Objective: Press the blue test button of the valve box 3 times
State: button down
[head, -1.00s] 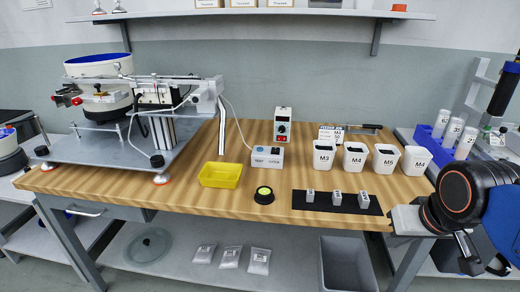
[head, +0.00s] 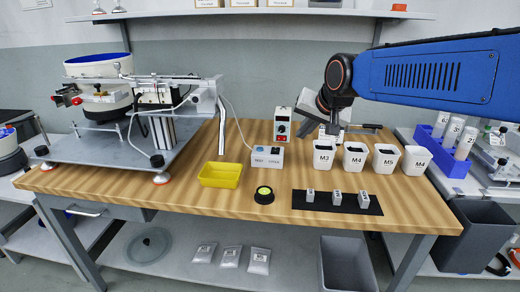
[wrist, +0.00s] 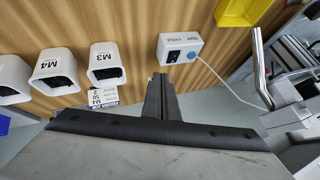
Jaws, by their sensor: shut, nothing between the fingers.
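The valve box (head: 267,157) is a small white box on the wooden table behind the yellow tray, with a cable running up from it. It also shows in the wrist view (wrist: 178,46), with a round blue test button (wrist: 191,56) beside a black switch. My gripper (head: 308,124) is shut and empty, in the air to the right of the valve box and above its height. In the wrist view my fingers (wrist: 160,78) point toward the table, with the box beyond their tips. They are apart from the button.
White bins (head: 324,155) labelled M3, M4 and M5 stand right of the box. The feeder machine (head: 130,125) fills the left.

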jog(key=r+y, duration=0.2)
send_over(260, 149)
jog(key=shift+s+d+m, duration=0.25)
jog(key=shift+s+m, duration=0.1)
jog(key=shift+m, duration=0.05)
jog(key=shift+f, duration=0.15)
jog(key=shift+f, duration=4.35)
jog(key=shift+f, duration=0.15)
jog(key=shift+f, duration=0.25)
jog(key=shift+f, duration=0.4)
jog(key=shift+r, duration=0.85)
